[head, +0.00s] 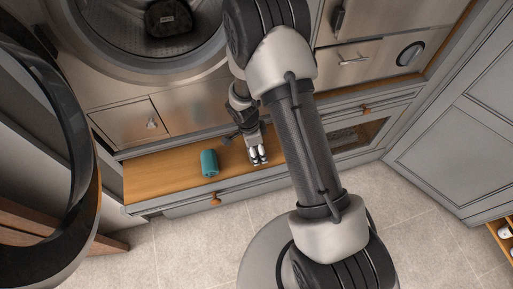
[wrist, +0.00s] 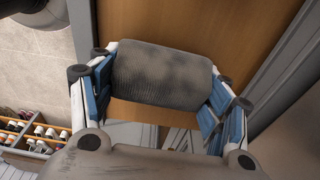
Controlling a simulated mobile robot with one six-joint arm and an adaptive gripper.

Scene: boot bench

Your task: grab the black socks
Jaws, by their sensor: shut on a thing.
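The black socks (wrist: 163,76) are a dark grey-black ribbed roll in the wrist view, lying crosswise between the blue-padded fingers of my gripper (wrist: 160,92). The fingers are shut on the two ends of the roll. In the head view my gripper (head: 258,155) is over the wooden bench top (head: 146,178), to the right of a teal roll. The black socks cannot be made out in the head view, where the gripper and arm cover that spot. Whether the roll still touches the bench is not clear.
The teal roll (head: 209,163) stands on the bench close to the left of my gripper. A round drum opening (head: 140,48) behind holds a dark item (head: 168,17). Drawers with knobs lie below the bench. A shoe rack (wrist: 38,138) shows at lower left in the wrist view.

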